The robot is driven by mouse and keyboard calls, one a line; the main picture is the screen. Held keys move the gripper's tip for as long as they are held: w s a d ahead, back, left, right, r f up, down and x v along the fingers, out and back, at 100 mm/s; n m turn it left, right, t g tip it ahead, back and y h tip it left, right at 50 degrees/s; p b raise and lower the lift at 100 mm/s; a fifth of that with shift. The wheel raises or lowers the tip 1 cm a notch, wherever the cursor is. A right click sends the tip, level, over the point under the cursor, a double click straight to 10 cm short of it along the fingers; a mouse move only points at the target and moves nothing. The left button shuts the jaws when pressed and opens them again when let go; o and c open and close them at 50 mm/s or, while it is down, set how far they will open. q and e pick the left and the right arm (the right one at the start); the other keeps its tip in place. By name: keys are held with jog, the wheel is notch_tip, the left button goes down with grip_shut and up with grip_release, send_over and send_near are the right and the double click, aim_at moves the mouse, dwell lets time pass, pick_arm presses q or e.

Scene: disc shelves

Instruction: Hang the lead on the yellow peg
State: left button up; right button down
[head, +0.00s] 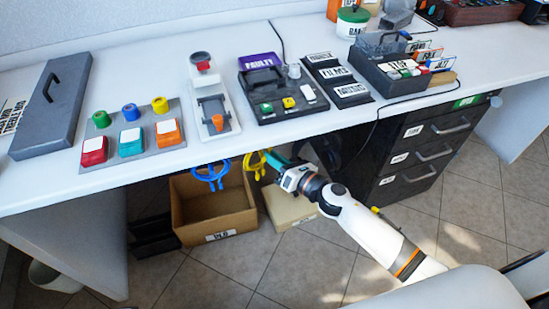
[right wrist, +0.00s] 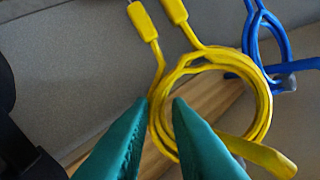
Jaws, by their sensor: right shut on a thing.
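The yellow lead (head: 254,165) is a coil with two plug ends, below the front edge of the desk. In the right wrist view the lead (right wrist: 264,103) fills the middle, with its plugs at the top. My right gripper (head: 272,159) has its teal fingers at the coil's near side. In the wrist view its fingertips (right wrist: 165,100) are closed on the strand of the lead. A yellow bar (right wrist: 262,154) crosses the lower right of the coil; I cannot tell whether it is the peg or whether the coil hangs on it. My left gripper is out of view.
A blue lead (head: 211,175) hangs beside it under the desk edge (head: 150,182). A cardboard box (head: 213,227) stands on the floor below, with a beige box (head: 289,206) next to it. A black drawer cabinet (head: 415,160) stands to the right.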

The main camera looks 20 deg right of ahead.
jog(key=c, duration=1.3)
grip_release()
jog(key=v, duration=1.2)
